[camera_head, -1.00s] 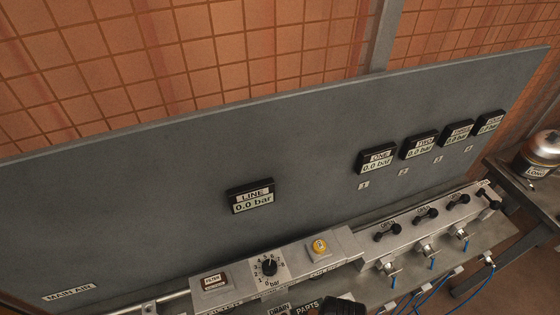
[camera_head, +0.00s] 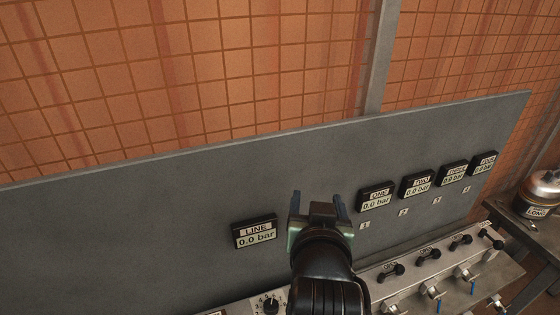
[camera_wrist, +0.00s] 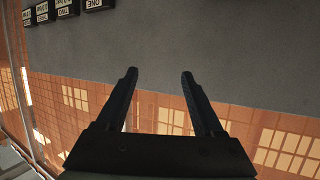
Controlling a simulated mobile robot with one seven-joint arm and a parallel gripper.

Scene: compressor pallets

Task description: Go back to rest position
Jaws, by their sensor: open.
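My gripper (camera_head: 318,205) is raised in front of the grey panel (camera_head: 120,225), between the LINE gauge (camera_head: 255,231) and the ONE gauge (camera_head: 376,199) in the head view. Its two dark fingers stand apart with nothing between them. In the wrist view, my gripper (camera_wrist: 159,85) also shows parted, empty fingers, with the panel (camera_wrist: 200,40) beyond them. My arm hides part of the manifold area below.
Gauges TWO (camera_head: 416,186), THREE (camera_head: 453,174) and FOUR (camera_head: 483,164) read 0.0 bar, as do LINE and ONE. Black valve handles (camera_head: 428,255) sit on the manifold at lower right. A dial (camera_head: 270,304) is at the bottom edge. A metal tank (camera_head: 541,190) stands at far right.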

